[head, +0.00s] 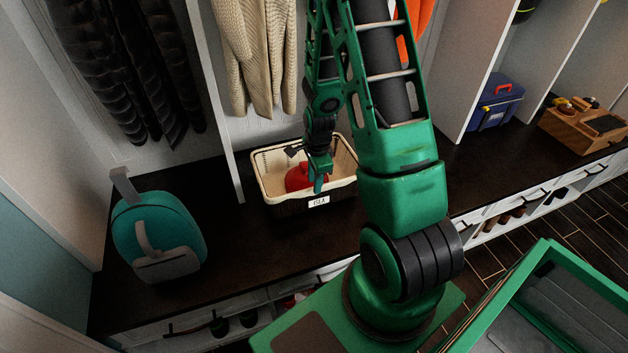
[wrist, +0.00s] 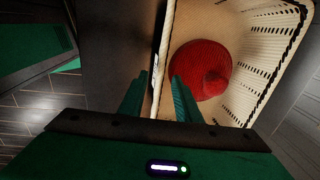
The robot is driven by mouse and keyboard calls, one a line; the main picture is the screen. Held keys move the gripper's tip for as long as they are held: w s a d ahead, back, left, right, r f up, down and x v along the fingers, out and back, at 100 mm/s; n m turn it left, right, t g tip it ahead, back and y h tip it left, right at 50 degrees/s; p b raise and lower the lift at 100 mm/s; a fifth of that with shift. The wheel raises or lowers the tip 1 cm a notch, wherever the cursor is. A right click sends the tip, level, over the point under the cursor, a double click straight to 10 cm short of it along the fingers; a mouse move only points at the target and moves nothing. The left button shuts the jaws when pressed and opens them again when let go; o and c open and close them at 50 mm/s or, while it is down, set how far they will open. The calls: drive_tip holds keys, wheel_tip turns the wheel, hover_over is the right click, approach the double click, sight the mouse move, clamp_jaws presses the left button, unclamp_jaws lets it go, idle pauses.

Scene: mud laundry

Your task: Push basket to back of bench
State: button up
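The cream basket (head: 270,166) with a name label on its front stands on the dark bench (head: 235,240), below the hanging clothes. A red item (head: 297,178) that looks like a cap lies inside it. My gripper (head: 318,186) points down at the basket's front rim. In the wrist view my gripper (wrist: 157,95) is open, one finger on each side of the basket's front wall (wrist: 164,62). The red item (wrist: 200,72) shows beside the right finger. I cannot tell whether the fingers touch the wall. Part of the basket's right side is near my arm.
A teal backpack (head: 158,235) sits on the bench at left. A white divider (head: 222,110) stands left of the basket. A beige knit garment (head: 258,55) hangs behind it. A blue box (head: 495,103) and a wooden organiser (head: 585,125) are farther right. Bare bench lies left of the basket.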

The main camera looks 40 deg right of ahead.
hover_over(313, 209)
drive_tip(key=shift+f, duration=5.4)
clamp_jaws()
